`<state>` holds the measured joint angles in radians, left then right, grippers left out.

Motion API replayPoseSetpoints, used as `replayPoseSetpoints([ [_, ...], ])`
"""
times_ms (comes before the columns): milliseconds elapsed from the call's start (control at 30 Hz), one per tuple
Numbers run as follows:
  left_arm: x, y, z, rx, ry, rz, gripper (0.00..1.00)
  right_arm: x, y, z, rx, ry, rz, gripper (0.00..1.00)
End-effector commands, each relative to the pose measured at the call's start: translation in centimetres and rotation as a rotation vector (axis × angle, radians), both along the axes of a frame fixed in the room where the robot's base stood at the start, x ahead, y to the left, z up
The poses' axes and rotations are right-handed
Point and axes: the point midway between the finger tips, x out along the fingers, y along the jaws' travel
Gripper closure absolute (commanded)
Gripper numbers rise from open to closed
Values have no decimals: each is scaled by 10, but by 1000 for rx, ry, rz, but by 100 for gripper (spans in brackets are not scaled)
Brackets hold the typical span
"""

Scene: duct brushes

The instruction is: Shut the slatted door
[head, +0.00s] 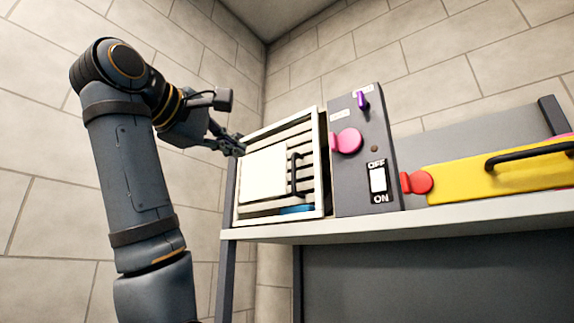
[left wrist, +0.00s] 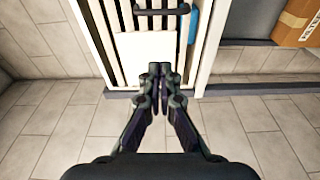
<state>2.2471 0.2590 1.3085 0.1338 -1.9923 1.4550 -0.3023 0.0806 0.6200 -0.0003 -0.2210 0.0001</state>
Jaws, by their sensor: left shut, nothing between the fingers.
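The slatted door (head: 308,172) has pale slats, a cream panel (head: 262,172) and a black bar handle (head: 292,174). It stands at the left end of the shelf; I cannot tell whether it is fully shut. In the left wrist view the slatted door (left wrist: 125,14) fills the top middle, with its handle (left wrist: 162,11) at the top edge. My left gripper (head: 238,150) is shut and empty by the door's upper left side. In the left wrist view its fingertips (left wrist: 160,69) overlap the panel's lower edge; contact is unclear. My right gripper is not in view.
A dark control box (head: 352,185) with a pink knob, purple lever and OFF/ON switch stands right of the door. A yellow case (head: 460,182) lies farther right on the shelf (head: 420,220). A blue item (head: 297,209) shows low at the door. A cardboard box (left wrist: 298,22) is at upper right.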

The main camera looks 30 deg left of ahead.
Motion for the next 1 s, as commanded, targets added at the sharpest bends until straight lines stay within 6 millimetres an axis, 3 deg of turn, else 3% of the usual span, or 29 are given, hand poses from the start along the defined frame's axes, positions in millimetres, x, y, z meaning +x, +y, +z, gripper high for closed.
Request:
replayPoseSetpoints([
  [500, 101, 8, 3, 0, 5, 0, 100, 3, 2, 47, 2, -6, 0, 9],
  [700, 121, -13, 2, 1, 2, -1, 100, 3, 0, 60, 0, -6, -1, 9],
  [1000, 128, -19, -1, -2, 0, -1, 100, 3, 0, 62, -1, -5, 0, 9],
])
